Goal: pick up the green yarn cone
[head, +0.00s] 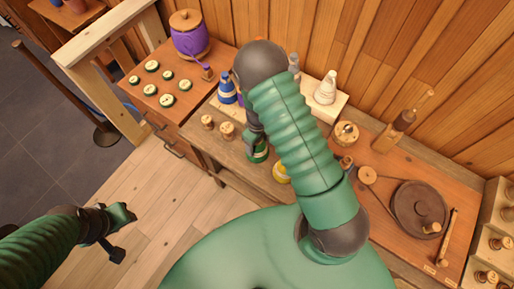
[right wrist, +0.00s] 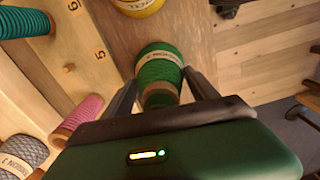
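The green yarn cone (head: 258,154) stands on the wooden bench near its front edge, partly hidden by my right arm in the head view. In the right wrist view the cone (right wrist: 160,68), with a tan label band, lies between the two fingers of my right gripper (right wrist: 162,78). The fingers are on either side of it, with gaps beside its narrow top; firm contact cannot be seen. My right gripper also shows in the head view (head: 254,134), pointing down over the cone. My left gripper (head: 122,232) is open and empty over the floor at left.
A yellow cone (head: 281,173) stands right of the green one. A numbered rack behind holds blue (head: 227,92) and white (head: 326,88) cones, plus pink (right wrist: 82,118) and teal (right wrist: 24,22) ones. Small wooden spools (head: 227,130) stand at left on the bench.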

